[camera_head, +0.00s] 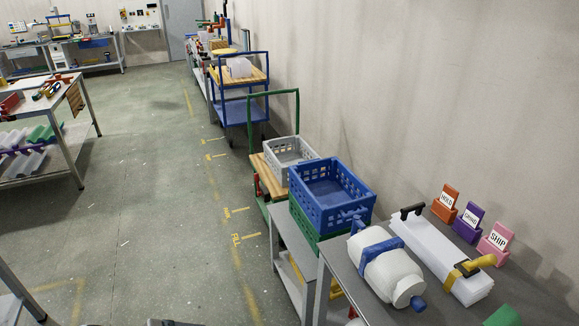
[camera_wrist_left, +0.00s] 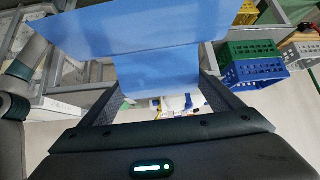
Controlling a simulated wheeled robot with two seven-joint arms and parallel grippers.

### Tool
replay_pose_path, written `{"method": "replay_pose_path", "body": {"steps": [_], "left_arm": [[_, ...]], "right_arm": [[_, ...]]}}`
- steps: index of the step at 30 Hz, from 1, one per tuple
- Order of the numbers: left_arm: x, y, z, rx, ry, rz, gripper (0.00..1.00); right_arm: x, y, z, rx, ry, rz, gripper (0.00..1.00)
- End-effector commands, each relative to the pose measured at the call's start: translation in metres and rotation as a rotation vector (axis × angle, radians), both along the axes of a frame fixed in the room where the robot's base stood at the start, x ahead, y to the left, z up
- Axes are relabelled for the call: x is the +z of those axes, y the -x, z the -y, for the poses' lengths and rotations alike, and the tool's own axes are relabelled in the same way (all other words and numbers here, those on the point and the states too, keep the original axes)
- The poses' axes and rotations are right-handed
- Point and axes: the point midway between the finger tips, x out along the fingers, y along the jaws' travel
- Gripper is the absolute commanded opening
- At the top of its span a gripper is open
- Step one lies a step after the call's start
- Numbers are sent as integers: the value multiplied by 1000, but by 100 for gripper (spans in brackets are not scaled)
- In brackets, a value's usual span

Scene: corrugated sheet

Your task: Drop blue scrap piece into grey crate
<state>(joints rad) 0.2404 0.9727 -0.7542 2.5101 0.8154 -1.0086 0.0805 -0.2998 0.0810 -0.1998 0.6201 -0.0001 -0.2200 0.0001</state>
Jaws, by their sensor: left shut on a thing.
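The blue scrap piece (camera_wrist_left: 150,45) is a flat, light-blue sheet with a wide upper part and a narrower tab. My left gripper (camera_wrist_left: 160,88) is shut on the tab in the left wrist view. The sheet covers much of the upper left of that view and is not seen in the head view. The grey crate (camera_head: 289,150) is open-topped and stands on a wooden-decked cart by the wall, just behind the blue crate. Its floor is partly visible. My right gripper is not in view.
A blue crate (camera_head: 329,190) sits on a green crate (camera_head: 305,226) in front of the grey crate. A grey table (camera_head: 445,290) at right holds a white strapped roll (camera_head: 388,268), clamped white sheets and label holders.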

Motion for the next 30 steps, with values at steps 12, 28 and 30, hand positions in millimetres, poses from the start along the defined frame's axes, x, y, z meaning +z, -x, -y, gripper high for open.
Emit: {"method": "replay_pose_path", "body": {"steps": [12,28,30], "left_arm": [[-1,-4,0,15,1,0,63],[0,-112,-35,712,8,-1,63],[3,-122,-44,828,8,-2,63]], "right_arm": [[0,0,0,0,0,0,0],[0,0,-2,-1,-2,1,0],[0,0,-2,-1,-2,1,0]]}}
